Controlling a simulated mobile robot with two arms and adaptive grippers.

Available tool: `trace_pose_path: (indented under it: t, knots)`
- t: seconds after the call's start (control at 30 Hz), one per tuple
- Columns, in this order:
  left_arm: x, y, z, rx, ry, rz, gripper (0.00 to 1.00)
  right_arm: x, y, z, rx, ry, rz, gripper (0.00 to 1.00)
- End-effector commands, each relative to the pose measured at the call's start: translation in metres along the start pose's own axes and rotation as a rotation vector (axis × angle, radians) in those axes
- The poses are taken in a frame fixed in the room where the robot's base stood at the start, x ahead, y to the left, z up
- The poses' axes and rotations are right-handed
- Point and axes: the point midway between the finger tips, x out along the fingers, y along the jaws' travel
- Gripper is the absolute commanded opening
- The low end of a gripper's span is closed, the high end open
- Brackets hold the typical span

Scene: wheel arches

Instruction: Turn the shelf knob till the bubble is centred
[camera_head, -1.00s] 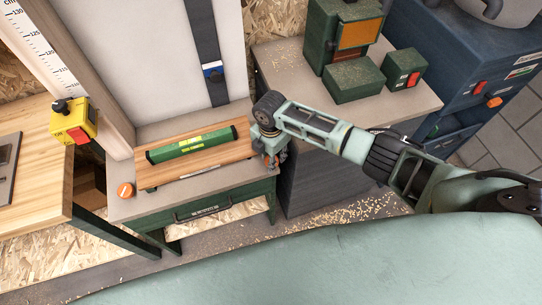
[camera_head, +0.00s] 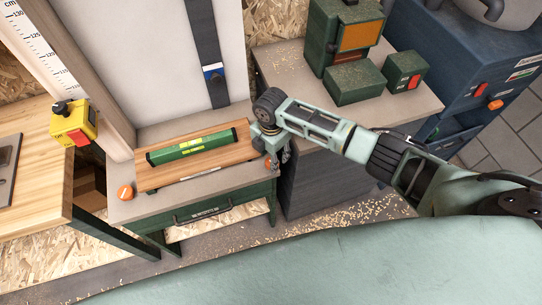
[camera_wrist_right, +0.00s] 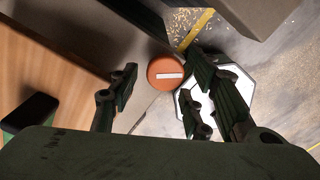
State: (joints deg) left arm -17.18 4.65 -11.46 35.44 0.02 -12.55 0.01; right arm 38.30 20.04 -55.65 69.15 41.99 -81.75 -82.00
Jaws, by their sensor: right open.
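A green spirit level (camera_head: 193,147) lies on the wooden shelf board (camera_head: 222,156). Its yellow-green vial (camera_head: 192,143) faces up, but the bubble is too small to make out. An orange knob (camera_head: 125,192) sits at the bench's left front corner. In the right wrist view, an orange round knob (camera_wrist_right: 166,75) with a white bar shows beside the board (camera_wrist_right: 50,65). My right gripper (camera_head: 274,160) is at the board's right end, pointing down. In the wrist view its fingers (camera_wrist_right: 160,100) are open and empty, with the knob ahead between them. My left gripper is out of view.
A yellow switch box (camera_head: 76,122) is at the left. Green boxes (camera_head: 353,83) stand on the right-hand bench (camera_head: 290,75). A dark strap (camera_head: 207,50) hangs behind the level. A white hexagonal piece (camera_wrist_right: 240,82) lies behind the right fingers.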

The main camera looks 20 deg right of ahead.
Motion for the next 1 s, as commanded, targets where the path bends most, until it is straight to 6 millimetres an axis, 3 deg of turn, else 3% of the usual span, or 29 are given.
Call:
trace_pose_path:
  t: [0.2, 0.4, 1.0]
  knots:
    - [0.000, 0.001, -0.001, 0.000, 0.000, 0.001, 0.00, -0.037, 0.004, -0.001, -0.004, 0.001, 0.012, 0.46]
    - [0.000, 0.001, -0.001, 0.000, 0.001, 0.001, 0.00, -0.060, 0.003, 0.000, -0.002, 0.000, 0.010, 0.46]
    - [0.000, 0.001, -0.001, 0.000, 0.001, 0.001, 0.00, -0.067, 0.002, 0.001, 0.000, -0.001, 0.007, 0.46]
